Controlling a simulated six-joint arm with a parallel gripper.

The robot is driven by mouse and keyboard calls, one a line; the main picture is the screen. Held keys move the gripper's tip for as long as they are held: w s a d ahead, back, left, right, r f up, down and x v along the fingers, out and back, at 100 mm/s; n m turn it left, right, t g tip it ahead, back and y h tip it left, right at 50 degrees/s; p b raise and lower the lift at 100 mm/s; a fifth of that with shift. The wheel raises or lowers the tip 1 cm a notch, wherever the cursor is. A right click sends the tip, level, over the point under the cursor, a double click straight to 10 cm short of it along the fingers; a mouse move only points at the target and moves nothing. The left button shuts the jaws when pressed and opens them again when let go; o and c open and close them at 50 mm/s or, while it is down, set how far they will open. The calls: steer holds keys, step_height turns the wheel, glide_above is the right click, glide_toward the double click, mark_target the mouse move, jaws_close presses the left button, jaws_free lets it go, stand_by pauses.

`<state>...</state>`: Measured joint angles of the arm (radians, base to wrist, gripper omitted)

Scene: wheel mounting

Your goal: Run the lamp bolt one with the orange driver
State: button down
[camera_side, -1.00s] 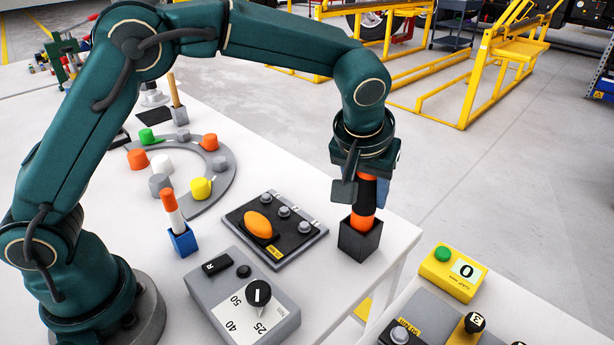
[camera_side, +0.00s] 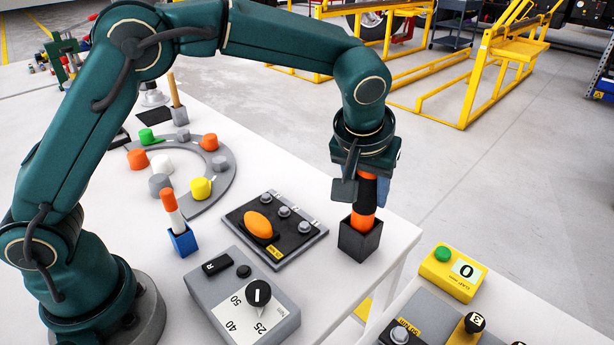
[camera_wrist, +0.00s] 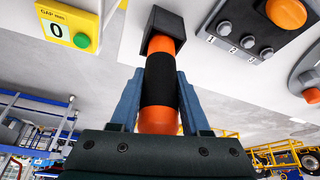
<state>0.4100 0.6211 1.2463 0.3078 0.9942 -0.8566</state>
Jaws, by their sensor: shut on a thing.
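The orange driver (camera_side: 362,219) has an orange body with a black middle band. It stands upright with its lower end inside a black square holder (camera_side: 362,240) near the table's right edge. My gripper (camera_side: 367,195) is shut on the driver around the black band. In the wrist view the driver (camera_wrist: 159,118) sits between both fingers and its far end is in the holder (camera_wrist: 166,24). A panel (camera_side: 285,254) left of the holder carries an orange knob (camera_side: 259,225) and several grey bolts (camera_side: 284,212). The wrist view shows bolts numbered 1, 2 and 3 (camera_wrist: 235,40).
A grey dial box (camera_side: 245,300) stands in front of the panel. A blue holder with an orange-and-white tool (camera_side: 173,212) is to the left. A grey arc with coloured caps (camera_side: 215,170) lies behind. A yellow gap gauge box (camera_side: 453,271) is at right.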

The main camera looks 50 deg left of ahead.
steer(key=shift+r, duration=4.95)
steer(key=c, duration=1.1)
jaws_free()
jaws_close()
